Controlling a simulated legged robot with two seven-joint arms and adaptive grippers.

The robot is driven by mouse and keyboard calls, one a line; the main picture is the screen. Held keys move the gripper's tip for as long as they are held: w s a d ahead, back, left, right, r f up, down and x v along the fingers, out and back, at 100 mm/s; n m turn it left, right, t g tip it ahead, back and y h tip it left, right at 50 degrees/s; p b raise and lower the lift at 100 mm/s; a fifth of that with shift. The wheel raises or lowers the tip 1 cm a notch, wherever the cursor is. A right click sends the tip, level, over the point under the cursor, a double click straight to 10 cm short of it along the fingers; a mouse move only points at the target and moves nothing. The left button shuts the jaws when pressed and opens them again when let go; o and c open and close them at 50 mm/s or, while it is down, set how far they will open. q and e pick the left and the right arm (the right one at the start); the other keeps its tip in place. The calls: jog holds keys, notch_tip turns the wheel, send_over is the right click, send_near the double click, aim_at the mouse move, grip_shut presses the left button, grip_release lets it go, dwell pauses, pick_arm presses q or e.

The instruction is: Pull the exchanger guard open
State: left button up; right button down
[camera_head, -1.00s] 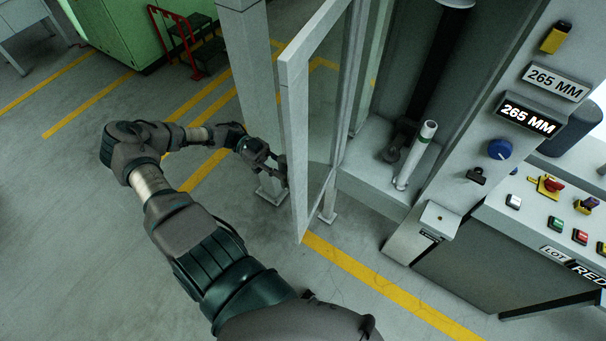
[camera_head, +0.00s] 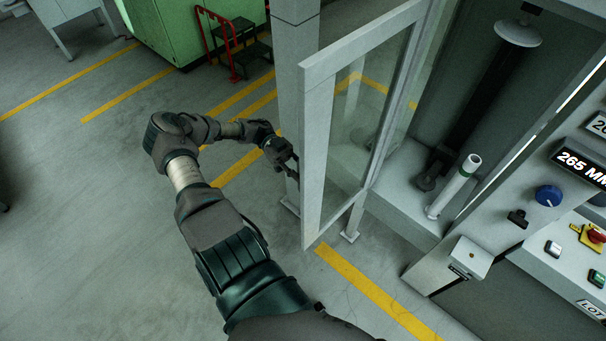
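The exchanger guard (camera_head: 318,150) is a pale grey framed door with a clear pane (camera_head: 357,125). It stands swung out from the machine cabinet, so the cabinet's inside shows. My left gripper (camera_head: 292,168) is at the outer left side of the guard's free edge, around mid-height. Its fingers are small and dark, and I cannot tell whether they are closed on a handle or just beside the frame. No handle shows clearly. My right gripper is not in view.
A grey post (camera_head: 293,60) stands behind the guard's left edge. Inside the cabinet is a white tube with a green band (camera_head: 455,187). The control panel (camera_head: 545,250) is at the right. Floor to the left is clear; red-railed steps (camera_head: 235,45) stand farther back.

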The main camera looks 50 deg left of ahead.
pick_arm(q)
jog(key=shift+o, duration=1.2)
jog(key=shift+a, duration=0.3)
jog(key=shift+a+f, duration=0.15)
jog(key=shift+a, duration=0.35)
jog(key=a, duration=0.8)
jog(key=shift+f, duration=0.4)
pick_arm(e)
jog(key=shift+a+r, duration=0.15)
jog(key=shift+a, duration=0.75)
